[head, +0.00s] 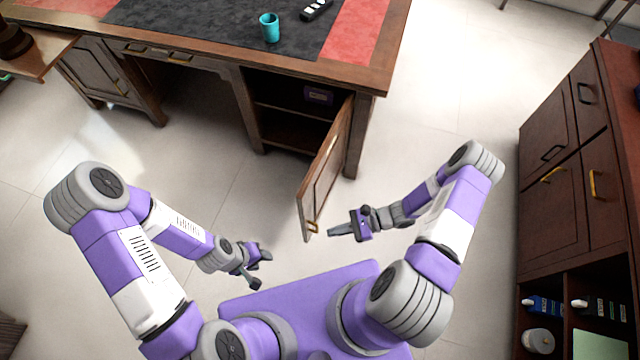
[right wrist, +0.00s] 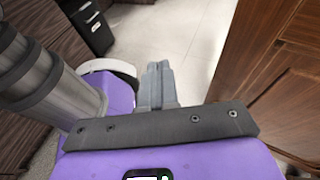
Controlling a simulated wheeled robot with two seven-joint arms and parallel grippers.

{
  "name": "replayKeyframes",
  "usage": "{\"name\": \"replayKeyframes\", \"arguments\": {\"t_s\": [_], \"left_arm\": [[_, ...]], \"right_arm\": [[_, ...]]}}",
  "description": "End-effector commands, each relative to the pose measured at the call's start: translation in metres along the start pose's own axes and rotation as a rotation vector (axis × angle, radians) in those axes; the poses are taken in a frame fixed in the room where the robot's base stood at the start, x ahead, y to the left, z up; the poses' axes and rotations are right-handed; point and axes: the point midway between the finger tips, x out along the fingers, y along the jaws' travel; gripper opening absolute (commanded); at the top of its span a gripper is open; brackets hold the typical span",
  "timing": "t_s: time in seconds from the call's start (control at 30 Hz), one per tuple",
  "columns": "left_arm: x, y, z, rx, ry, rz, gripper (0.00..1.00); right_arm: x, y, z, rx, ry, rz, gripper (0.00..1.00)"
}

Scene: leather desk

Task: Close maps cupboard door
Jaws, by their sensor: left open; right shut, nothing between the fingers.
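The wooden cupboard door (head: 326,175) stands swung open from the right side of the desk. Its free edge points toward me, and a brass handle (head: 313,227) sits near that edge. Behind it the cupboard opening (head: 285,130) shows a shelf and a dark purple box (head: 318,95). My right gripper (head: 334,231) is shut and empty, just right of the door's free edge on the handle side; I cannot tell whether it touches. In the right wrist view its closed fingers (right wrist: 158,82) point ahead, with brown wood panelling to the right. My left gripper (head: 262,269) is open and empty, above the floor.
A dark wooden cabinet (head: 555,200) with drawers and open shelves stands on the right. Clear floor lies between the desk and that cabinet.

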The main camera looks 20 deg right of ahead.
Motion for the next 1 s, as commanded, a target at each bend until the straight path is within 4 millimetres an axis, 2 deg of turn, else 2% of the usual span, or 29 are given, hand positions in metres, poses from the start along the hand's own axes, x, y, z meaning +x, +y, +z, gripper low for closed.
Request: {"name": "replayKeyframes", "arguments": {"t_s": [0.1, 0.2, 0.3, 0.4, 0.57, 1.0], "left_arm": [[-0.005, 0.002, 0.000, 0.000, 0.000, 0.000, 0.43], [-0.007, 0.002, 0.000, 0.000, 0.000, 0.000, 0.43], [-0.008, 0.003, 0.000, 0.000, 0.000, 0.000, 0.43], [-0.008, 0.003, 0.000, 0.000, 0.000, 0.000, 0.43], [-0.007, 0.002, 0.000, 0.000, 0.000, 0.000, 0.43], [0.000, 0.000, 0.000, 0.000, 0.000, 0.000, 0.43]], "right_arm": [[-0.037, -0.037, -0.004, 0.097, -0.152, -0.263, 0.00], [-0.067, -0.058, -0.007, 0.126, -0.239, -0.426, 0.00], [-0.086, -0.068, -0.010, 0.135, -0.291, -0.525, 0.00], [-0.092, -0.074, -0.010, 0.135, -0.312, -0.565, 0.00], [-0.077, -0.085, -0.004, 0.134, -0.317, -0.567, 0.00], [-0.005, -0.134, 0.018, 0.134, -0.315, -0.564, 0.00]]}}
